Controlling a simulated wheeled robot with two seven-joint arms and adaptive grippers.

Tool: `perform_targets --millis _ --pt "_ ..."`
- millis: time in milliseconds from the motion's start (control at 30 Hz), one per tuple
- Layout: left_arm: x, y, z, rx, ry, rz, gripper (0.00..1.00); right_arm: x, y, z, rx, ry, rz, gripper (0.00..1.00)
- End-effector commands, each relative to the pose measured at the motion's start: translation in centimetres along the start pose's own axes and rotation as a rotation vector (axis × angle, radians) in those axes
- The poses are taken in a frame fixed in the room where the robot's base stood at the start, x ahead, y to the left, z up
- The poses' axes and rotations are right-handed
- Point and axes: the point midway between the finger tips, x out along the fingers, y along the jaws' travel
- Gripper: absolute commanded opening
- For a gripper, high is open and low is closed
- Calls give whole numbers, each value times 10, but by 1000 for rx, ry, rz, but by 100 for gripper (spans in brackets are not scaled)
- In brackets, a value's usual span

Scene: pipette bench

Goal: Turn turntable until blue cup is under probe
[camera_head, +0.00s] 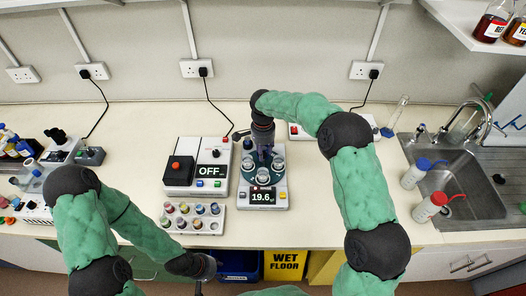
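A dark teal turntable (263,186) carries several small pale cups (262,176) and sits on a white instrument whose display (262,196) reads about 19.6. At this size I cannot tell which cup is blue. My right gripper (265,158) points down over the middle of the turntable, among the cups, and hides its centre and part of its far side. Whether its fingers touch anything or are open is unclear. A dark arm (240,134) reaches in at the turntable's far left; I cannot tell whether it is the probe. My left gripper (210,268) is low, by the bench's front edge, away from the turntable.
A white box with a red button (178,168) and an OFF display stands left of the turntable. A rack of coloured vials (194,217) is in front of it. A sink (455,180) and two capped bottles (430,207) are at right. Bench right of the turntable is partly clear.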

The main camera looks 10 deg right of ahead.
Motion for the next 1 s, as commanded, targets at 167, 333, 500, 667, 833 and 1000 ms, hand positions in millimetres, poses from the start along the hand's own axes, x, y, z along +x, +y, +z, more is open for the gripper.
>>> perform_targets --millis 167,333,500,667,833,1000 --pt "0 0 0 0 0 0 40 -29 -1 -1 1 2 -6 39" --pt "0 0 0 0 0 0 40 -64 -1 -1 1 2 -6 39" --pt "0 0 0 0 0 0 40 -92 -1 0 0 2 -5 39" --pt "0 0 0 0 0 0 40 -108 -1 0 0 1 -3 39" --pt "0 0 0 0 0 0 40 -114 0 0 0 0 -1 39" --pt "0 0 0 0 0 0 40 -115 0 0 0 0 -2 39"
